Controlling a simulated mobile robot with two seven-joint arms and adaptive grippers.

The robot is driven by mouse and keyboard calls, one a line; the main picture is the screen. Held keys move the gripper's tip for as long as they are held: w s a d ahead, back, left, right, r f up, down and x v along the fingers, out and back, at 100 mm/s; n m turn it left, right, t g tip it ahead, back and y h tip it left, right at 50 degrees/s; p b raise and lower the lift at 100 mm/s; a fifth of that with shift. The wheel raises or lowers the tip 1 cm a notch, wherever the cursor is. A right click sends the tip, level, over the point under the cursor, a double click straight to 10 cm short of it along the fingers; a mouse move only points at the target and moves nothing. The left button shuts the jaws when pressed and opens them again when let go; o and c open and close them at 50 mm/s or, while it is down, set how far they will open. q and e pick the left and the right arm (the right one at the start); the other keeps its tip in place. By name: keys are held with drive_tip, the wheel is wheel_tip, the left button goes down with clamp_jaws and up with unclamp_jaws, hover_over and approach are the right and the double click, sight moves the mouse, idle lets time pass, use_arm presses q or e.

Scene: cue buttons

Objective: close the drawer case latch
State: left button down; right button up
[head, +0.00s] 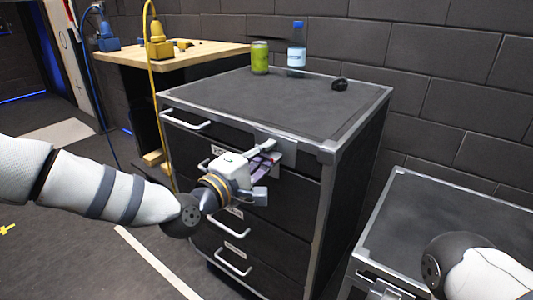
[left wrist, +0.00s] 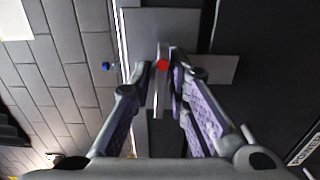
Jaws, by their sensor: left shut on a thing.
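The drawer case (head: 270,95) is a dark cabinet with metal edges and several drawers with white handles. Its latch (head: 288,148) is a grey metal plate near the top of the front. My left gripper (head: 267,160) reaches it from the left and is shut on the latch lever. In the left wrist view the latch's grey lever (left wrist: 160,98) stands between the purple-padded fingers of my left gripper (left wrist: 163,75), with a red spot at its end. The fingers hide much of the latch in the head view. My right gripper is out of view.
A green can (head: 260,57), a blue-capped bottle (head: 297,46) and a small dark object (head: 340,84) stand on the case. A second, lower case (head: 450,220) is at right. A wooden bench (head: 185,58) with yellow and blue devices is behind left.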

use_arm(q)
drive_tip(key=c, duration=1.8)
unclamp_jaws()
drive_tip(key=shift+o, duration=0.2)
drive_tip(key=v, duration=1.2)
